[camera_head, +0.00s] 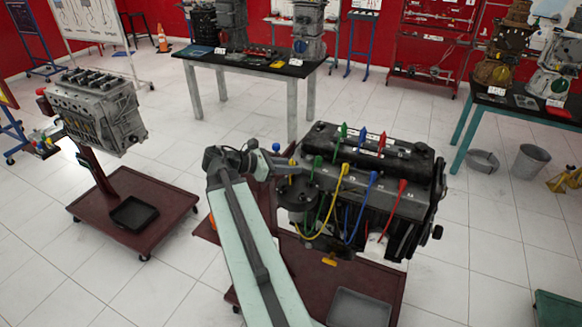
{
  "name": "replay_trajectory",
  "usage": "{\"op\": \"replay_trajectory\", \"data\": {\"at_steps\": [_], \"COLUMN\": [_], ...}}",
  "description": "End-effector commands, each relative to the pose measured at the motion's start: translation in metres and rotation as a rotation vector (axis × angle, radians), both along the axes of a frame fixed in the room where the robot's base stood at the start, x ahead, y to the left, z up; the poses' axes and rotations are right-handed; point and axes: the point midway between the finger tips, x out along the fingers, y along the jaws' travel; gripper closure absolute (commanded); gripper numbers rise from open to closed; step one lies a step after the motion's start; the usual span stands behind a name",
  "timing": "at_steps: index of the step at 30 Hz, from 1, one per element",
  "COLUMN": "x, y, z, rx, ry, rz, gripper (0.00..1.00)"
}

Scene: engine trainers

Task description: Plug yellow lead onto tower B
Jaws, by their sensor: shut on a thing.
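A dark engine (405,205) stands on a wheeled dark red trolley. The black distributor cap (297,192) is at its left end. Its tower labels are too small to read, so I cannot tell which is tower B. My gripper (285,164) is just above the cap, reaching in from the left. It is shut on a small yellow end (292,162), apparently of the yellow lead; I cannot tell whether this touches a tower. Another yellow boot (343,171) stands upright to the right, with a yellow cable (318,234) looping below it towards the cap.
A grey tray (358,308) lies on the trolley. A second engine (97,112) stands on the left. A table (250,63) is behind; open floor lies between.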

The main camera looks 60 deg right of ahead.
Motion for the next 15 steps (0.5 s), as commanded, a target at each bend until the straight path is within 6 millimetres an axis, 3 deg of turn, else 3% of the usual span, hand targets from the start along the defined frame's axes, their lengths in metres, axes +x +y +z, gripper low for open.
{"op": "replay_trajectory", "data": {"at_steps": [15], "x": [0.0000], "y": [0.0000], "z": [-0.0056], "rx": [0.000], "ry": [0.000], "rz": [0.000], "gripper": [1.00]}}
